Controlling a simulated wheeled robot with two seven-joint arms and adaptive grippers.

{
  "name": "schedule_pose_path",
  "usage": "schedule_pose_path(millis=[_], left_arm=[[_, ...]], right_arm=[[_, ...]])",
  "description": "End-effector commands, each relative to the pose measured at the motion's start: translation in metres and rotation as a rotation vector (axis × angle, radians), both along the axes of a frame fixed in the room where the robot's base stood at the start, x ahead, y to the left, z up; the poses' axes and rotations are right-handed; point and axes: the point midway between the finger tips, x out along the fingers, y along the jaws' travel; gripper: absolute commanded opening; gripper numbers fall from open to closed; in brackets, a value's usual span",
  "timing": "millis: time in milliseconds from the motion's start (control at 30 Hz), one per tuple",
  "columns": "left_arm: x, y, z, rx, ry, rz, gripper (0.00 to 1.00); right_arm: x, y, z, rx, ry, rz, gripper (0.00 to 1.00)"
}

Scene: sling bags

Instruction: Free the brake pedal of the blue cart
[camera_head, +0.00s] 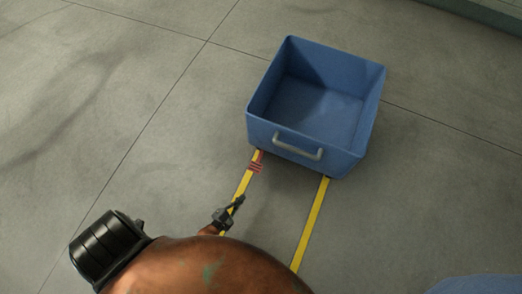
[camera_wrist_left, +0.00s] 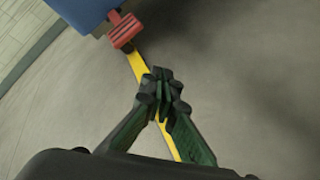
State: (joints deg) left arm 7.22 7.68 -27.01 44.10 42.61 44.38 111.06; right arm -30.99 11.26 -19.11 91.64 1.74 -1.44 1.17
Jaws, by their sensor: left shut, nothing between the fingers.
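The blue cart (camera_head: 315,105) is an open, empty box with a grey handle on its near side. The red brake pedal (camera_head: 256,162) sticks out below the cart's near left corner, over a yellow floor line. In the left wrist view the pedal (camera_wrist_left: 125,30) shows red, with the blue cart (camera_wrist_left: 80,12) behind it. My left gripper (camera_head: 238,203) is shut and empty, short of the pedal and apart from it. Its closed fingertips (camera_wrist_left: 160,85) show below the pedal in the wrist view. My right gripper is not in view.
Two yellow floor lines (camera_head: 310,225) run from the cart toward me. The grey concrete floor (camera_head: 120,110) is clear left of the cart. A blue thing (camera_head: 475,285) shows partly at the bottom right. A wall edge (camera_head: 490,12) is at the top right.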

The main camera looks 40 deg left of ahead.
Motion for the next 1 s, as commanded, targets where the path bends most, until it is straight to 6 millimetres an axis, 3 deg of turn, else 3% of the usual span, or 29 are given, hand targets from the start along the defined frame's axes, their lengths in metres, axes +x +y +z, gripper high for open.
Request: schedule_pose_path(millis=[33,200,400,1000], left_arm=[[0.004,0.000,-0.027,-0.108,-0.029,0.062,0.00],[0.030,0.005,-0.044,-0.469,-0.181,0.254,0.00],[0.044,0.012,-0.049,-0.726,-0.301,0.368,0.00],[0.052,0.017,-0.045,-0.791,-0.340,0.394,0.00]], right_arm=[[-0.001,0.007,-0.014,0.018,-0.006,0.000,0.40],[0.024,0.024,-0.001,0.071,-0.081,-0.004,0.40],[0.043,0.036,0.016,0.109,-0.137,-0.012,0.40],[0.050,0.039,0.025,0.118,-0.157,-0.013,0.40]])
